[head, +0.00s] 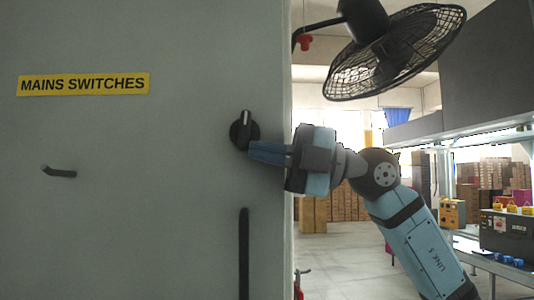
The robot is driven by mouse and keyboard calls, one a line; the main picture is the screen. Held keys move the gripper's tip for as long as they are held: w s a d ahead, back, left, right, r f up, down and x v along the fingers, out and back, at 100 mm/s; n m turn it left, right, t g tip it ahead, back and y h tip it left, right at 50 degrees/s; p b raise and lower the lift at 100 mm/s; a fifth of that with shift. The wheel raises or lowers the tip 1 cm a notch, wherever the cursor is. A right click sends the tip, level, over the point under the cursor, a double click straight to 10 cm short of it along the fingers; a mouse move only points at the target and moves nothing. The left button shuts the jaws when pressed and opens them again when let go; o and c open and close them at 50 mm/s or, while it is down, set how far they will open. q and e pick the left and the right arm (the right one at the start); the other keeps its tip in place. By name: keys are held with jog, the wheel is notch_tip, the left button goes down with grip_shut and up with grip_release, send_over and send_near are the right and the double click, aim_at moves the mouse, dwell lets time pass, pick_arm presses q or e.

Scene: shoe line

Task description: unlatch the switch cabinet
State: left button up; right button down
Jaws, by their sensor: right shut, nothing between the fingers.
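The grey switch cabinet (110,200) fills the left half of the head view, with a yellow "MAINS SWITCHES" label (83,84) on its front. A black rotary latch knob (244,131) sits near the right edge of the front, its pale-marked grip standing upright. My right gripper (254,153) reaches in from the right with its blue fingers shut and empty. The fingertips lie at the knob's lower right edge in the picture; I cannot tell whether they touch it. A long black vertical handle (244,254) is below the knob. My left gripper is not in view.
A small dark lever (59,171) sticks out at the left of the cabinet front. A black fan (394,52) hangs at upper right. A workbench (470,250) with boxes stands at the right. Open floor (345,260) lies beyond the cabinet's right edge.

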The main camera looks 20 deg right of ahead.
jog(key=shift+a+f+y+b, duration=0.3)
jog(key=shift+y, duration=0.4)
jog(key=shift+w+a+r+p, duration=0.1)
jog(key=shift+w+a+p, duration=0.1)
jog(key=shift+p, duration=0.1)
jog(key=shift+a+p, duration=0.2)
jog(key=shift+p, duration=0.25)
jog(key=shift+f, duration=0.2)
